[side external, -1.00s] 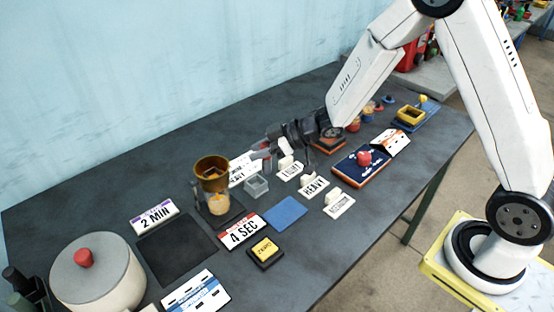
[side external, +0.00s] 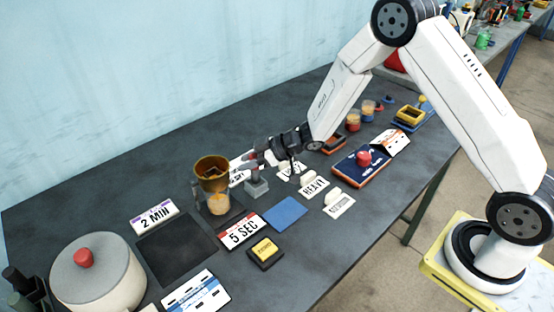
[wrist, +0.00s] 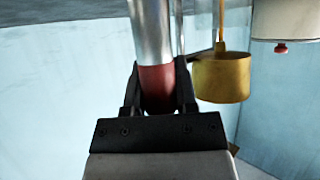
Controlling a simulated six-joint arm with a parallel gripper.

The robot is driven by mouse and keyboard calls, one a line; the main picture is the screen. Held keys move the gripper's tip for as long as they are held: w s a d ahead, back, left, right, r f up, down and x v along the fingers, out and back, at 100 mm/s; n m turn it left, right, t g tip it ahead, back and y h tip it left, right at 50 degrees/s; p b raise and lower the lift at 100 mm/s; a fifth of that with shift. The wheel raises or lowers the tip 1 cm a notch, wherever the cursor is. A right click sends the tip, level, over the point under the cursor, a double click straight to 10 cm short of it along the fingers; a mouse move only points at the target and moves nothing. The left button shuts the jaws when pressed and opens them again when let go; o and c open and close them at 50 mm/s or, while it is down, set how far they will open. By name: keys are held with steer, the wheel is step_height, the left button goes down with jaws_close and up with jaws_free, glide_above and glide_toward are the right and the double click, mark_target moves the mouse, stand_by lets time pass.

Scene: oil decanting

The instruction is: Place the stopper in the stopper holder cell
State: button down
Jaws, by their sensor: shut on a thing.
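My gripper (side external: 254,160) reaches in from the right, roughly level, and is shut on the stopper. In the wrist view the stopper's dark red part (wrist: 157,85) is between the fingers, with a shiny grey cylinder (wrist: 151,35) extending from it. The small grey holder cell (side external: 257,189) stands on the table under the fingertips. The stopper's grey lower part appears right at the cell's opening. I cannot tell how far inside it sits, or whether it touches the bottom.
A brass cup (side external: 211,165) stands close left of the cell, above a small jar of amber liquid (side external: 218,204). A "5 SEC" sign (side external: 242,232), blue pad (side external: 286,211) and "HEAVY" card (side external: 314,186) lie nearby. A large pot (side external: 98,275) stands front left.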

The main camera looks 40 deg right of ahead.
steer(key=shift+f, duration=1.05)
steer(key=shift+f, duration=0.1)
steer(key=shift+c, duration=2)
jaws_free()
steer(key=v, duration=1.2)
